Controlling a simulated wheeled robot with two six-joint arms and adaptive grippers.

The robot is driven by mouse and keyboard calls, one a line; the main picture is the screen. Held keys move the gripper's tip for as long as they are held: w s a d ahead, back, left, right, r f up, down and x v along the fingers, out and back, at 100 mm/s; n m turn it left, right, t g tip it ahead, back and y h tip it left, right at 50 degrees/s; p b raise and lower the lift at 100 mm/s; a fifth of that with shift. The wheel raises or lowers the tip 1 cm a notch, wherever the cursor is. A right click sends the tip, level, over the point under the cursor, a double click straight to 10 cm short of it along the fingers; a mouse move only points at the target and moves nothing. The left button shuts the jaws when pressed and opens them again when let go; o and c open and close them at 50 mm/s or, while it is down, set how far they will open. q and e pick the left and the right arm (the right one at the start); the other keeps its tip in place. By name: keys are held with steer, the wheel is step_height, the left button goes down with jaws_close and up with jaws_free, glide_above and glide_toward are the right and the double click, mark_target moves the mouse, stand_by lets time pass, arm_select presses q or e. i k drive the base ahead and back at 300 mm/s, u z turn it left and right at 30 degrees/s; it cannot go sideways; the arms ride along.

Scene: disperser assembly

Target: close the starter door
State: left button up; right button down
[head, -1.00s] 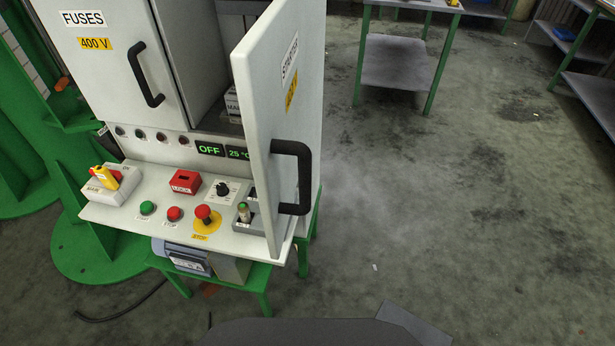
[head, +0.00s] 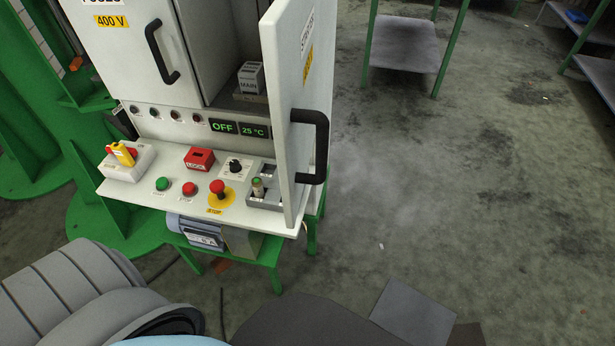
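The starter door (head: 300,95) is a light grey panel with a black handle (head: 312,147). It stands open, swung out toward me at the right of the cabinet, and I see it almost edge-on. Behind it, the open starter compartment (head: 235,45) shows a block marked MAIN (head: 250,77). Neither gripper shows. A grey ribbed part of my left arm fills the lower left corner, well apart from the door.
The fuses door (head: 130,45) to the left is shut. Below it, a control shelf (head: 140,190) carries buttons, a red lock box (head: 199,159) and a fuse holder (head: 265,198). Green stands (head: 100,210) are at the left.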

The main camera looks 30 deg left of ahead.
mark_target(290, 29)
steer(key=k, duration=0.3)
steer(key=u, duration=0.95)
